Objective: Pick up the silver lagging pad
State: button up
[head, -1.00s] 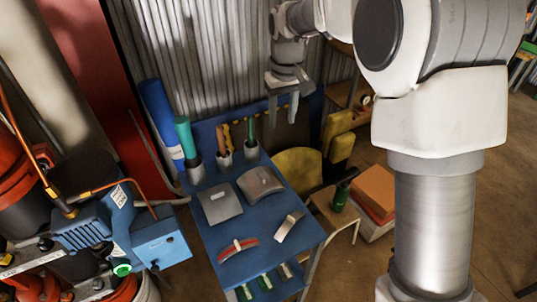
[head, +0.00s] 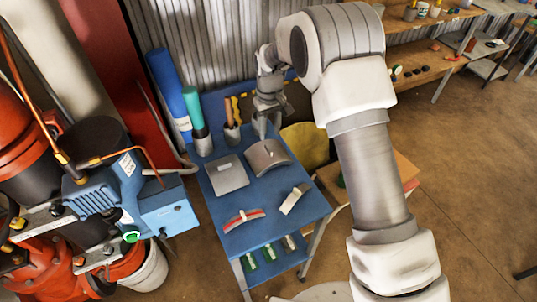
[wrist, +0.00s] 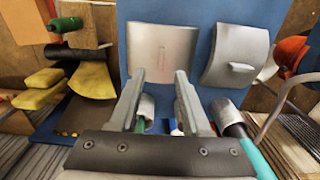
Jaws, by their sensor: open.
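Two silver-grey pads lie side by side on the blue cart (head: 262,229); I cannot tell for certain which is the lagging pad. The other is a flatter pad (head: 227,175) at the left, shown at right in the wrist view (wrist: 236,50). My gripper (head: 267,126) is open and empty at the cart's back, just behind the arched pad. The wrist view shows both fingers (wrist: 161,78) apart, pointing towards that pad.
Cups with upright tools, including a teal-handled one (head: 193,107), stand along the cart's back, close to my fingers. A red-and-white curved piece (head: 243,219) and a pale curved piece (head: 295,198) lie at the front. A blue machine (head: 150,195) stands left.

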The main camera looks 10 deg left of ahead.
aim_at(269, 148)
jog(key=shift+a+f+p, duration=0.15)
jog(key=shift+f+p, duration=0.2)
jog(key=shift+f, duration=3.25)
grip_shut()
